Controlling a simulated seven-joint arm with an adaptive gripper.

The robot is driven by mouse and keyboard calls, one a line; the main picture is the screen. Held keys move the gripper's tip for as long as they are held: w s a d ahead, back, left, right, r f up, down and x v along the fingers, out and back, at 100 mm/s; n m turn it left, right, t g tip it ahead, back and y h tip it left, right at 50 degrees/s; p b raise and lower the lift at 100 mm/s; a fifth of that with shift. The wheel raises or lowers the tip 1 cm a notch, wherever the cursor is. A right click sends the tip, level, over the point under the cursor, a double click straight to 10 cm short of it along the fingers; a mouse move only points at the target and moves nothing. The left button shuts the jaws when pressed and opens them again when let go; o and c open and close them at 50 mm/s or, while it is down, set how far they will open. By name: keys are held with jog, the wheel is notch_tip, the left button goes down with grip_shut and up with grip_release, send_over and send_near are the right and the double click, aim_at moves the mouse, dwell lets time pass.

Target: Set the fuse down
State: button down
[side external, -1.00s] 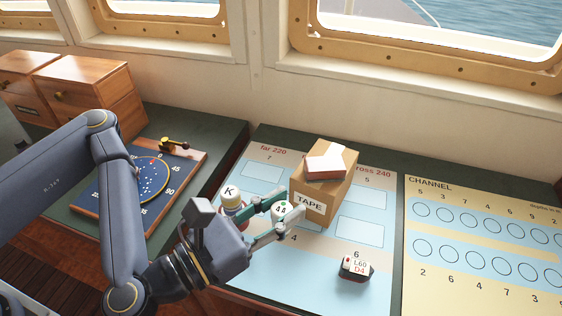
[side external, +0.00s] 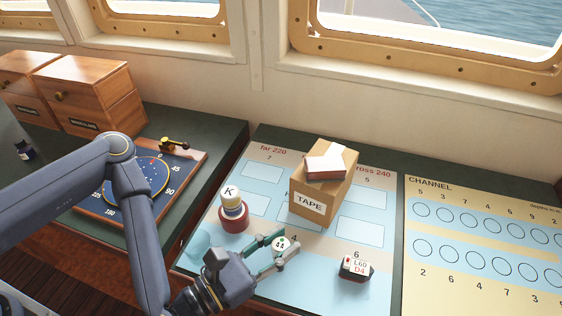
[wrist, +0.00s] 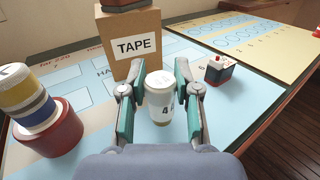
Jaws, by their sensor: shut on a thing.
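The fuse (side external: 281,243), a small white cylinder with a dark marking and a green spot on top, is between the fingers of my gripper (side external: 277,248). In the wrist view the fuse (wrist: 160,100) stands roughly upright, with the teal-padded fingers of my gripper (wrist: 158,85) on either side of it. My gripper is shut on it. It is over the light blue chart (side external: 310,290), in front of the tape box. I cannot tell whether its base touches the chart.
The cardboard TAPE box (side external: 313,206) with a small box (side external: 326,167) on top stands behind. A K-labelled banded stack (side external: 233,212) on a red base is at left. A dark L60 D4 block (side external: 355,269) is at right. The chart's front area is clear.

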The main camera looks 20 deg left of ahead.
jog(key=shift+f, duration=0.3)
jog(key=shift+f, duration=0.25)
jog(key=c, duration=0.7)
grip_release()
jog(key=shift+c, duration=0.2)
